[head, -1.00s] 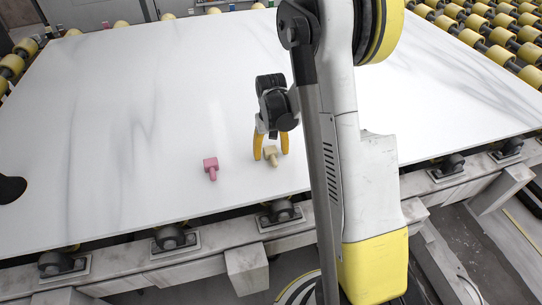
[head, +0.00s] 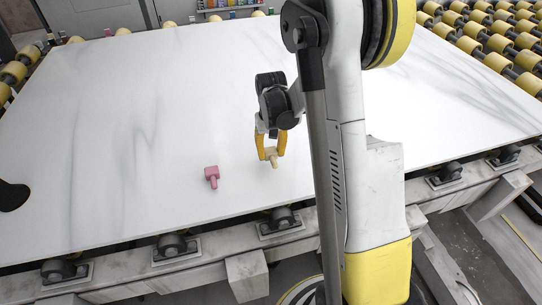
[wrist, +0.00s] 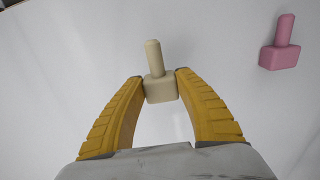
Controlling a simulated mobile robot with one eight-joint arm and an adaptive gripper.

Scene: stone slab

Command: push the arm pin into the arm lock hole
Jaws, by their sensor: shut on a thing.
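A beige pin (head: 274,162), with a block head and a round shank, is at the slab's near middle. My gripper (head: 271,153) has its yellow fingers shut on the pin's head. In the wrist view the pin (wrist: 158,88) sits between the fingertips (wrist: 160,76), with its shank pointing away from my palm. I cannot tell whether it touches the slab. A similar pink pin (head: 211,173) lies on the slab to the left, apart from my gripper. No lock hole can be made out in either view.
The white stone slab (head: 110,130) is mostly clear. A dark rounded shape (head: 12,196) is at its left edge; I cannot tell what it is. Yellow rollers (head: 497,62) line the far right, and a metal frame with brackets (head: 171,245) runs along the near edge.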

